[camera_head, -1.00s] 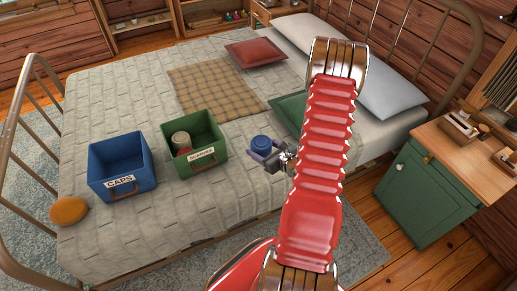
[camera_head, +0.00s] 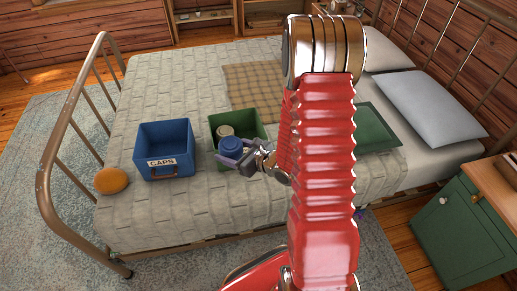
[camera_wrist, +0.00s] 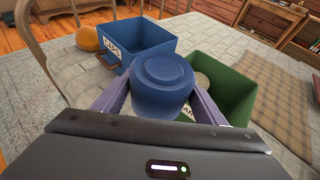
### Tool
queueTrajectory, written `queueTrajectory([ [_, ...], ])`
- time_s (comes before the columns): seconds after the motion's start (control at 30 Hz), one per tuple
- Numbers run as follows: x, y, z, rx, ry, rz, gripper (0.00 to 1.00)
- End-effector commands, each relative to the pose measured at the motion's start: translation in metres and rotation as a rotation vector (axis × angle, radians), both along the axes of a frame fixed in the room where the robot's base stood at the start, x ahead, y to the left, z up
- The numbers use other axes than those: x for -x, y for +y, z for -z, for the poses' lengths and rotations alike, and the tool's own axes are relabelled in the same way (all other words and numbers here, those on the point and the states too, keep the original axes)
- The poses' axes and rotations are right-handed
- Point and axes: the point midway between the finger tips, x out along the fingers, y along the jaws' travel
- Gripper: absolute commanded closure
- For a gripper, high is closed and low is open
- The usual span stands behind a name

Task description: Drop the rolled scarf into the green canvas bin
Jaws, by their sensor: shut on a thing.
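My gripper (camera_head: 234,160) is shut on a blue rolled scarf (camera_head: 231,146), which also fills the middle of the wrist view (camera_wrist: 162,80). The scarf is held at the near edge of the green canvas bin (camera_head: 258,124). In the wrist view the green bin (camera_wrist: 232,97) is behind and to the right of the scarf. A beige roll (camera_head: 224,131) lies inside the green bin. The bin's label is mostly hidden by the scarf and gripper.
A blue bin (camera_head: 163,143) labelled CAPS stands left of the green one. An orange round cap (camera_head: 111,181) lies on the bed further left.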

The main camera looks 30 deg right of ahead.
Motion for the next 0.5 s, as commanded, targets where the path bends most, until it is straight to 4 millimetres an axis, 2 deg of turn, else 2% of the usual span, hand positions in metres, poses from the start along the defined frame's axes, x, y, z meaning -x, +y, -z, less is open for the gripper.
queueTrajectory([
  [0.03, -0.001, 0.019, -0.006, 0.000, -0.002, -0.032, 0.60],
  [0.2, 0.001, 0.060, -0.018, 0.001, -0.001, -0.099, 0.60],
  [0.33, 0.003, 0.072, -0.021, -0.001, 0.000, -0.119, 0.60],
  [0.5, 0.003, 0.073, -0.021, -0.001, 0.000, -0.120, 0.60],
])
